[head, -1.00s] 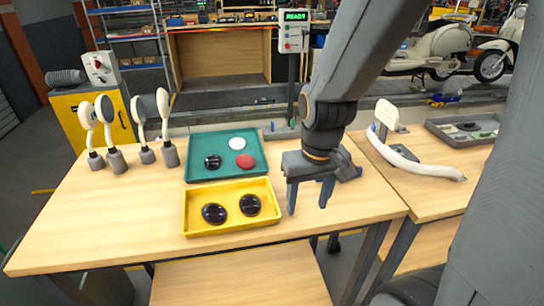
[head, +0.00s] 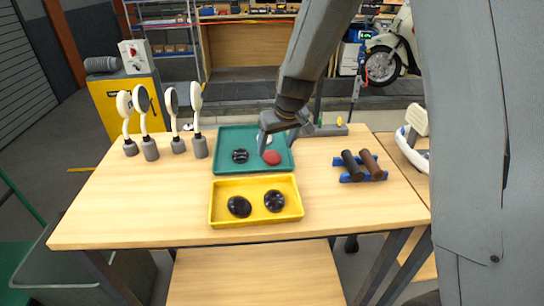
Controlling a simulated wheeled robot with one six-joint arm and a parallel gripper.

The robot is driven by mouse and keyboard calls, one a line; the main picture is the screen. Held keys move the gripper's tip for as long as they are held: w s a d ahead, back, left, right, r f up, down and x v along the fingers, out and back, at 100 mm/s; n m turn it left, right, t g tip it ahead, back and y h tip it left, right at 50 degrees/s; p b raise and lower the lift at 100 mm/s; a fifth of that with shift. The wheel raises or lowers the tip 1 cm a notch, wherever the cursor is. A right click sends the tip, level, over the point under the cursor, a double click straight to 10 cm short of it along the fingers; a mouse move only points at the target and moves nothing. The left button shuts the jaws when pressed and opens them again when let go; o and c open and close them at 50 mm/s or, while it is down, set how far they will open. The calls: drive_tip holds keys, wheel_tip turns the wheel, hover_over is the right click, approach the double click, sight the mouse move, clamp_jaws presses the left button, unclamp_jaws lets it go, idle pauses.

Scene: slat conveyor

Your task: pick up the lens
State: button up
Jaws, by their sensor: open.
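The teal tray (head: 222,165) on the table holds a black round piece (head: 240,156), a red round lens-like piece (head: 271,158) and a pale round piece (head: 268,140) mostly hidden behind my gripper. I cannot tell for certain which one is the lens. My gripper (head: 277,150) is open, pointing down over the back right of the teal tray, with its fingers around or above the pale piece and just behind the red one. It holds nothing that I can see.
A yellow tray (head: 214,217) with two black round pieces stands in front. Several round mirrors on stands (head: 150,150) are at the left. Two dark grips on a blue rack (head: 362,166) lie at the right. The table's front left is clear.

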sight(272, 155)
drive_tip(key=shift+p+x, duration=0.65)
drive_tip(key=shift+x, duration=1.5)
drive_tip(key=shift+w, duration=0.15)
drive_tip(key=c, duration=1.1)
